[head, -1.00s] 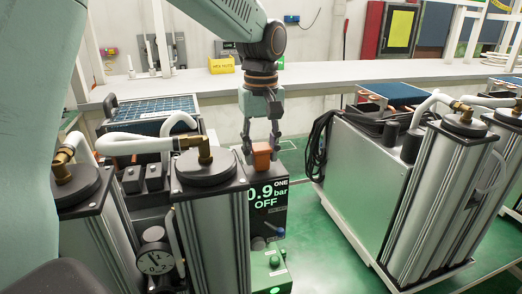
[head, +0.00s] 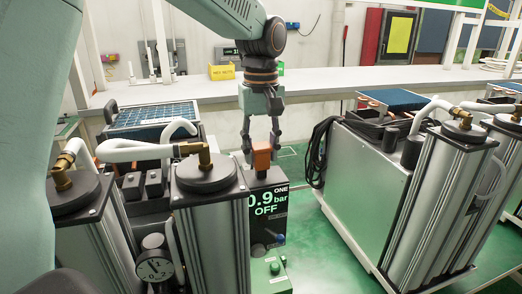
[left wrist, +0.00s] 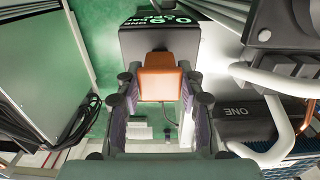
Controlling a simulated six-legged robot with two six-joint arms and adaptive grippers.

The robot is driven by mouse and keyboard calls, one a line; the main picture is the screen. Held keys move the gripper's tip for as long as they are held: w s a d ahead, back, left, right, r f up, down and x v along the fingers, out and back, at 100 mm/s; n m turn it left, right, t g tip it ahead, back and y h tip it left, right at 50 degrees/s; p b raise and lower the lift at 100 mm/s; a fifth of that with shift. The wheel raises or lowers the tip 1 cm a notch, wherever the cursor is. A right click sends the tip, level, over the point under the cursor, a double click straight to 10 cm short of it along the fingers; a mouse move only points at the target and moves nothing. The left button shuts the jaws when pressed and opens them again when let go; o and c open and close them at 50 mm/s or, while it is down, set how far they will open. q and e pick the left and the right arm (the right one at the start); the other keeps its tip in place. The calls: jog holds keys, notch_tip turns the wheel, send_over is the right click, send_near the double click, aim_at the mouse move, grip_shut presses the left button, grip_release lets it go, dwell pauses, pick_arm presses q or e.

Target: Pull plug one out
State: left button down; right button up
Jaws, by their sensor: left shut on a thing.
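The orange plug (head: 262,158) is at the top of the dark box with the display (head: 267,207) reading "ONE 0.9 bar OFF". My left gripper (head: 262,150) comes down from above and is shut on the plug. In the left wrist view the plug (left wrist: 158,78) sits between the two fingers of the gripper (left wrist: 163,100), against the edge of the dark box (left wrist: 160,42). I cannot tell whether the plug's lower end is still in its socket. My right gripper is not in view.
Metal columns (head: 212,235) with white hoses and brass fittings stand just left of the box, with a pressure gauge (head: 154,268). Another cart (head: 372,190) stands to the right, a coiled black cable (head: 318,150) at its side. Green floor lies between. A long bench (head: 330,75) runs behind.

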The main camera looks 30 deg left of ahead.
pick_arm(q)
jog(key=shift+r, duration=0.3)
jog(key=c, duration=0.7)
grip_release()
jog(key=shift+c, duration=0.2)
notch_tip(320, 180, up, 12)
